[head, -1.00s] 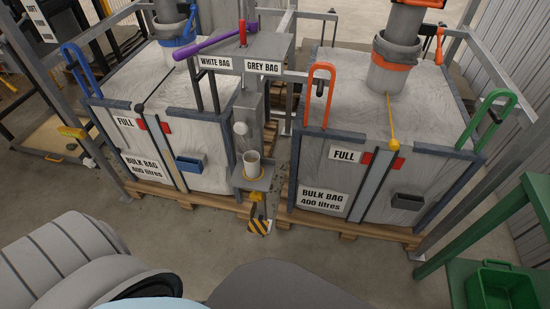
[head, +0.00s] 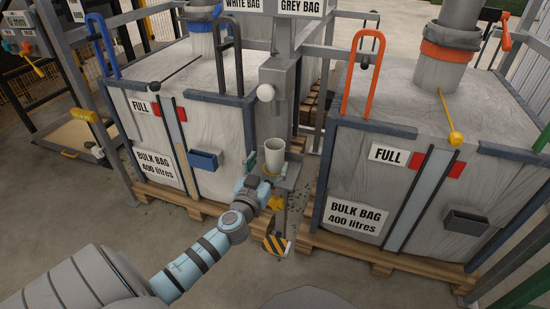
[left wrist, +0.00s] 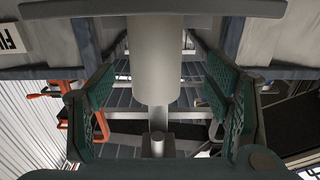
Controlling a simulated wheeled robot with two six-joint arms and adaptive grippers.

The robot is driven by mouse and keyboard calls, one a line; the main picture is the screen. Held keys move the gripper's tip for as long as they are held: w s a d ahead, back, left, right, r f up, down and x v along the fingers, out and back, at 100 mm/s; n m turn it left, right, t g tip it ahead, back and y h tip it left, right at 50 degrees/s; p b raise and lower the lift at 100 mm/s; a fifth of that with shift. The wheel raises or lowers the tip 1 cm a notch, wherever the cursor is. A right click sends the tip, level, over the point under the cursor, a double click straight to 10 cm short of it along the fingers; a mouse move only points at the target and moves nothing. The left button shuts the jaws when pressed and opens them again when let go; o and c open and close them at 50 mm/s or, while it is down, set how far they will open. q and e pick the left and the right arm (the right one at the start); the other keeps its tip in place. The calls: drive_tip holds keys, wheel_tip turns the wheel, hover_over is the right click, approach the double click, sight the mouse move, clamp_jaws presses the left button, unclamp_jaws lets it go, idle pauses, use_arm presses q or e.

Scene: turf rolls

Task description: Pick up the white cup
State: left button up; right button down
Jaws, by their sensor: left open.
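The white cup (head: 274,157) stands upright on a small grey shelf (head: 290,178) on the post between the two bulk bags. My left gripper (head: 260,171) reaches up to the cup from the front left, with a green finger pad beside it. In the left wrist view, the open green-padded fingers (left wrist: 160,108) sit apart on either side of a pale cylinder, which looks like the cup (left wrist: 154,65). Gaps show between the cylinder and both pads. My right gripper is not in view.
Bulk bags stand left (head: 225,150) and right (head: 395,180), on wooden pallets. A yellow part (head: 277,202) and a striped block (head: 277,243) are below the shelf. The floor in front is clear.

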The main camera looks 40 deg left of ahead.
sight(272, 160)
use_arm(q)
drive_tip(key=x, duration=0.4)
drive_tip(key=shift+w+d+r, duration=0.1)
drive_tip(key=shift+w+r, duration=0.05)
drive_tip(key=shift+w, duration=0.45)
drive_tip(key=c, duration=1.5)
drive_tip(key=shift+o, duration=0.2)
drive_tip(key=shift+r, duration=0.15)
